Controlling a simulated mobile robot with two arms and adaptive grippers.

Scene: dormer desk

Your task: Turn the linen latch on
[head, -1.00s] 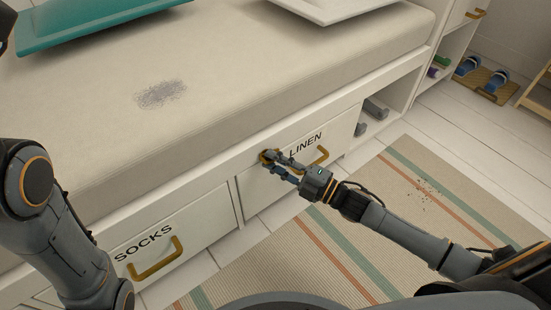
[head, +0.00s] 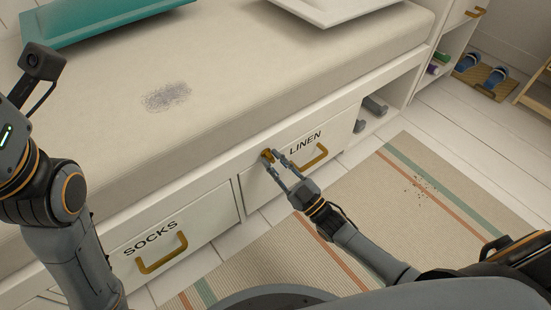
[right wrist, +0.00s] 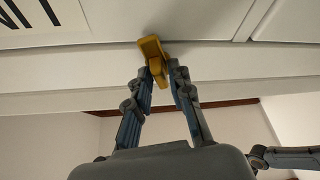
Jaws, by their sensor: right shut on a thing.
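The linen latch (head: 267,155) is a small gold catch at the upper left of the white drawer front marked LINEN (head: 290,165). My right gripper (head: 271,160) is shut on the latch, with a finger on either side of it. In the right wrist view, the latch (right wrist: 152,54) shows as a gold tab between the fingertips of my right gripper (right wrist: 161,70), and it looks tilted there. The fingers hide part of it. My left arm stands at the left of the head view, and its fingers do not show.
The LINEN drawer has a gold handle (head: 311,157) right of the latch. The SOCKS drawer (head: 190,230) is shut to the left. A cushioned bench (head: 240,80) with a teal tray (head: 85,22) lies above. A striped rug (head: 390,220) covers the floor in front.

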